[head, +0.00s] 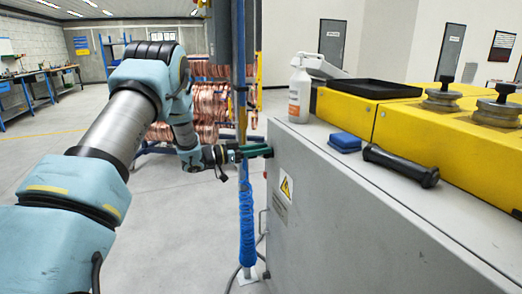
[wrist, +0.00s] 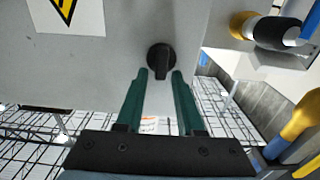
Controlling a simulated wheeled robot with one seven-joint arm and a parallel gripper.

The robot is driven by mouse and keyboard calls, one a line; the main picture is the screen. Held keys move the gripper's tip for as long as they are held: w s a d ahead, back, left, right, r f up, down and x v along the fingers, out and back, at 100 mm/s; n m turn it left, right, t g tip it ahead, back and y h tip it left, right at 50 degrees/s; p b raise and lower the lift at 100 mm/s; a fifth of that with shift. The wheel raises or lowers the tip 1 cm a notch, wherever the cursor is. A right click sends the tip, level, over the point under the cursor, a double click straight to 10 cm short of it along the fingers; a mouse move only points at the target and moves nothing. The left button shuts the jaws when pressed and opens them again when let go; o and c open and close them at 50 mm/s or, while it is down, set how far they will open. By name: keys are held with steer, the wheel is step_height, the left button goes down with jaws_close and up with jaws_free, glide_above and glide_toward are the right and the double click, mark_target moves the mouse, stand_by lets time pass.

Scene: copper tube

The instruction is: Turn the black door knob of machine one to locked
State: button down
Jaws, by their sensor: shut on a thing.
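The black door knob (wrist: 160,55) is on the grey door face of the machine cabinet, near the door's edge. It is round, with a raised grip bar that points down the picture in the wrist view. My gripper (wrist: 160,76) has its two green fingers on either side of this bar and is shut on it. In the head view my gripper (head: 258,151) reaches the upper left corner of the grey cabinet (head: 330,215). The knob is mostly hidden behind the fingers there.
A blue coiled hose (head: 247,225) hangs close by my gripper. Open floor lies to the left.

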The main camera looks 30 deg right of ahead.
steer(key=shift+w+n, duration=0.1)
steer(key=shift+n, duration=0.2)
steer(key=shift+w+d+f+n+p, duration=0.15)
steer(key=shift+f+n+p, duration=0.4)
steer(key=shift+n, duration=2.3)
steer(key=shift+w+f+n+p, duration=0.25)
steer(key=shift+n+p, duration=0.55)
steer(key=shift+n, duration=2.1)
steer(key=shift+w+d+f+n+p, duration=0.15)
steer(key=shift+f+n+p, duration=0.45)
steer(key=shift+n, duration=2.25)
steer(key=shift+r, duration=0.2)
steer(key=c, duration=0.9)
jaws_free()
steer(key=shift+s+r, duration=0.1)
steer(key=shift+o, duration=0.3)
steer(key=shift+w+a+r, duration=0.1)
steer(key=shift+w+a, duration=0.05)
steer(key=shift+w, duration=0.1)
